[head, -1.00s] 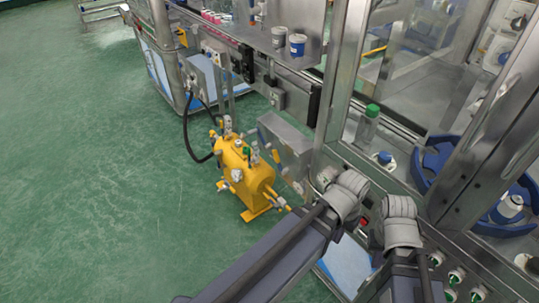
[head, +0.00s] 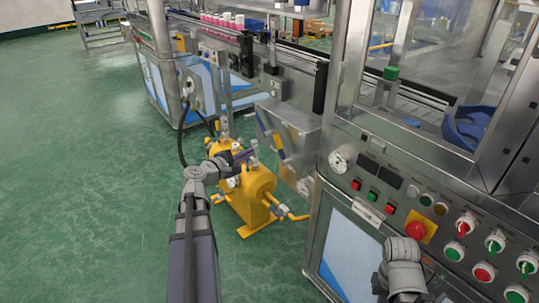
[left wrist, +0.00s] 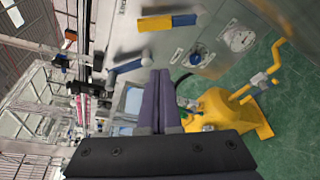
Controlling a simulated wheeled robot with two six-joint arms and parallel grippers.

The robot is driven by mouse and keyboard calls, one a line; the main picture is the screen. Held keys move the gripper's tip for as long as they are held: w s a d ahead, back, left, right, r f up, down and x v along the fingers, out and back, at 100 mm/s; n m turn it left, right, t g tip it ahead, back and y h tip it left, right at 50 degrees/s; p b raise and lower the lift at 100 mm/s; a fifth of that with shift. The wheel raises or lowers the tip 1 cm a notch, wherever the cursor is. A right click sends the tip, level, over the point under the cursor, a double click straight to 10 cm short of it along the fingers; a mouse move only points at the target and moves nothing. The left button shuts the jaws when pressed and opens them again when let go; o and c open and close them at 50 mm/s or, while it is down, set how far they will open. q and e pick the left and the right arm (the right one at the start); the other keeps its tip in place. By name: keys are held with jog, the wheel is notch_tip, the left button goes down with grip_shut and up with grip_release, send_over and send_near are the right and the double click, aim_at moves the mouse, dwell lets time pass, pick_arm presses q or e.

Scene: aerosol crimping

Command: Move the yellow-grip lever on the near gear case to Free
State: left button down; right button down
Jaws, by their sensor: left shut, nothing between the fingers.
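The grey metal case (head: 300,128) is on the machine side behind the yellow vessel. In the left wrist view its face (left wrist: 215,25) carries a yellow-and-blue bar (left wrist: 168,22), a blue round fitting (left wrist: 198,55) and a grey-blue handle (left wrist: 125,70). I cannot tell whether the bar is the yellow-grip lever or a label, and no Free mark is readable. My left gripper (head: 243,156) is shut and empty, in front of the case and over the yellow vessel in the head view. Its purple fingers (left wrist: 160,76) point towards the case, apart from the bar.
The yellow vessel (head: 262,184) with valves and pipes stands on the green floor, close to my left gripper. A control panel with a red emergency button (head: 416,230) is at the right. A dark hose (head: 181,135) hangs behind. The floor at left is clear.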

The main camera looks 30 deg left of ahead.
pick_arm(q)
jog(key=a+b+x, duration=0.1)
jog(key=b+x, duration=0.1)
jog(key=x, duration=0.7)
jog(key=d+r+p, duration=0.2)
jog(key=d, duration=0.1)
jog(key=shift+s+d, duration=0.2)
jog(key=shift+s, duration=0.05)
